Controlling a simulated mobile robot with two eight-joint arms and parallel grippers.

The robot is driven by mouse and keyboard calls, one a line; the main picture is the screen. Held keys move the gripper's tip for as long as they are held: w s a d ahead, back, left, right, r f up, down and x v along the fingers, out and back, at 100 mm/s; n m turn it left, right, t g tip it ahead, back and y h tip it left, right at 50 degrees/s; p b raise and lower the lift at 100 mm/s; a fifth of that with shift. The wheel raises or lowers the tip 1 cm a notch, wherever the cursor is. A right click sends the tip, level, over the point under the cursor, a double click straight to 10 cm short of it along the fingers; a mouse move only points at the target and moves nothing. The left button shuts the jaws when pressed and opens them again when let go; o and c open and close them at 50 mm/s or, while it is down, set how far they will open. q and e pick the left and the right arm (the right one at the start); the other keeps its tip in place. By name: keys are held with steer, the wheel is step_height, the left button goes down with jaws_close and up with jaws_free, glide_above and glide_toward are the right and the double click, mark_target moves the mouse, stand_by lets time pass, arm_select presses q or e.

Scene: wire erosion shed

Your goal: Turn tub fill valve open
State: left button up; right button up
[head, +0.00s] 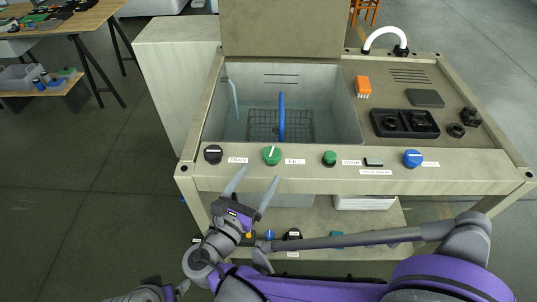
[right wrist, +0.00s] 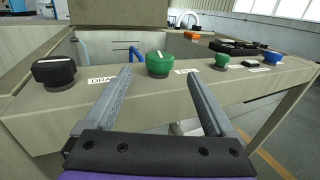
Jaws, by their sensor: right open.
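The green knob (head: 272,155) marked FILL is on the sloped front panel of the tub bench, with a light stripe on its top. It also shows in the right wrist view (right wrist: 159,63), just beyond my fingertips. My right gripper (head: 257,177) is open and empty, its two fingers spread wide. They point toward the panel, low and slightly left of the green knob in the head view, apart from it as far as I can see. A grey and dark part of mine at the bottom left of the head view may belong to my left arm; its jaws are unclear.
A black DRAIN knob (head: 213,154) sits left of the green one. A smaller green knob (head: 329,158) and a blue knob (head: 413,159) sit to its right. The tub (head: 345,110) behind holds a wire basket (head: 262,124) and an upright blue pipe (head: 282,115).

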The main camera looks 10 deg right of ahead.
mark_target(270, 161)
steer(key=x, duration=0.8)
steer(key=shift+w, duration=0.1)
steer(key=c, duration=1.4)
steer(key=shift+o, duration=0.2)
steer(key=shift+d+n+t+y, duration=0.15)
steer(key=shift+n+t+y, duration=0.7)
steer(key=shift+y, duration=0.35)
steer(key=shift+n+t+y, duration=0.35)
steer(key=shift+n+y, duration=0.3)
steer(key=shift+y, duration=0.15)
steer(key=o, duration=1.4)
steer(key=shift+c, duration=0.2)
